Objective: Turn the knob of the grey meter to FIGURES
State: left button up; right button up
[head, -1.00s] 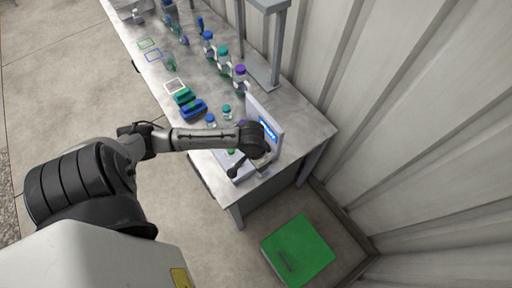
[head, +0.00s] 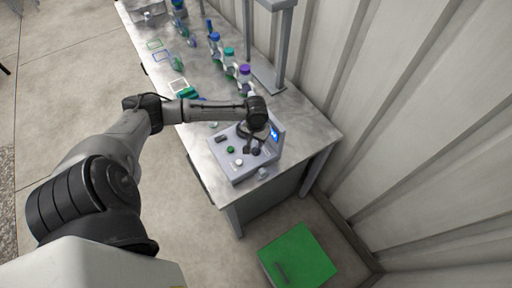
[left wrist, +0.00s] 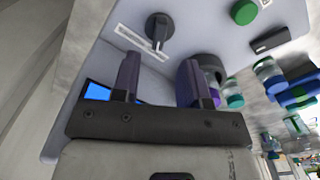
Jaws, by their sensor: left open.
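The grey meter (head: 236,170) sits on the near end of the metal bench, with a lit blue screen, a green button and a white round part. My left gripper (head: 254,148) is above it near the screen side; in the left wrist view my left gripper (left wrist: 158,72) is open, with nothing between its dark fingers. The black knob (left wrist: 158,27) is ahead of the fingertips and apart from them. A white label strip (left wrist: 140,42) lies beside it, too small to read. A green button (left wrist: 243,12) is to the right. My right gripper is out of view.
Several capped bottles (head: 230,57) stand along the bench beyond the meter. Green and blue items (head: 190,93) lie behind my left arm. A grey post frame (head: 282,45) rises at the bench's back edge near the corrugated wall. A green box (head: 298,258) is on the floor.

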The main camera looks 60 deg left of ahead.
aim_at(256, 148)
pick_arm(q)
jog(key=shift+f, duration=2.95)
jog(key=shift+c, duration=0.4)
grip_shut()
